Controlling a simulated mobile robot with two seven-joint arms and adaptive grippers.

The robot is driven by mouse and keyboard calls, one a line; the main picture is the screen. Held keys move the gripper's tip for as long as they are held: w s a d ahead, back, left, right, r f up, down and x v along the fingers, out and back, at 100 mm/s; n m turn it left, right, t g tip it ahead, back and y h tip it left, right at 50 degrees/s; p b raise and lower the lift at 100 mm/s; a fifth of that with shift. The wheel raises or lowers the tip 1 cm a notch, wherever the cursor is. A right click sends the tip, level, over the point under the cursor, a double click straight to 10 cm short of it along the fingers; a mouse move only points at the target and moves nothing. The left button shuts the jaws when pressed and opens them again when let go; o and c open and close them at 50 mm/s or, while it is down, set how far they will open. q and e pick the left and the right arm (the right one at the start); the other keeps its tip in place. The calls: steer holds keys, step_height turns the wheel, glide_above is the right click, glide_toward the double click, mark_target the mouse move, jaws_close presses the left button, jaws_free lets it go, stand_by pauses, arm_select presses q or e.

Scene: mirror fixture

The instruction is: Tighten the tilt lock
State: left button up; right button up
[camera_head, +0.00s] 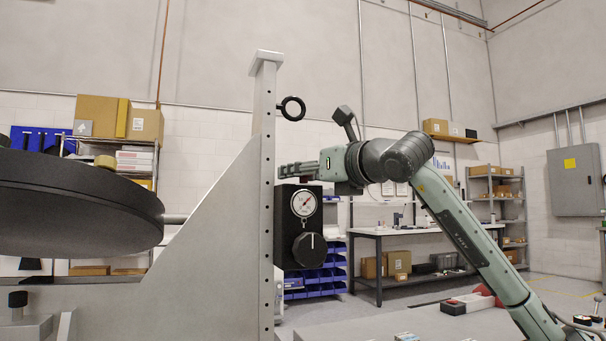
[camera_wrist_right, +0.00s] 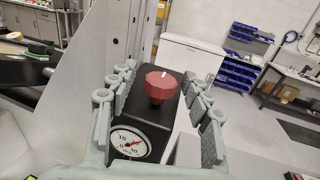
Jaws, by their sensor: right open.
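A black box (camera_head: 301,226) is on the right side of the upright post and carries a round white gauge (camera_head: 304,203) above a black knob (camera_head: 309,250). In the right wrist view a red faceted knob (camera_wrist_right: 161,86) with a white mark stands on the box (camera_wrist_right: 145,112), near the gauge (camera_wrist_right: 130,143). I cannot tell which knob is the tilt lock. My right gripper (camera_head: 286,171) is just above the box and open. Its fingers (camera_wrist_right: 163,74) lie on both sides of the red knob, with visible gaps. In the head view the red knob is hidden. My left gripper is out of view.
The perforated metal post (camera_head: 266,190) rises beside the box, with a black ring (camera_head: 292,108) higher up. A large dark disc (camera_head: 75,205) is at the left. A workbench (camera_head: 385,232), shelves and blue bins (camera_head: 318,278) stand well behind.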

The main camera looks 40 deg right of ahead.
steer(key=s, duration=1.2)
stand_by(0.3)
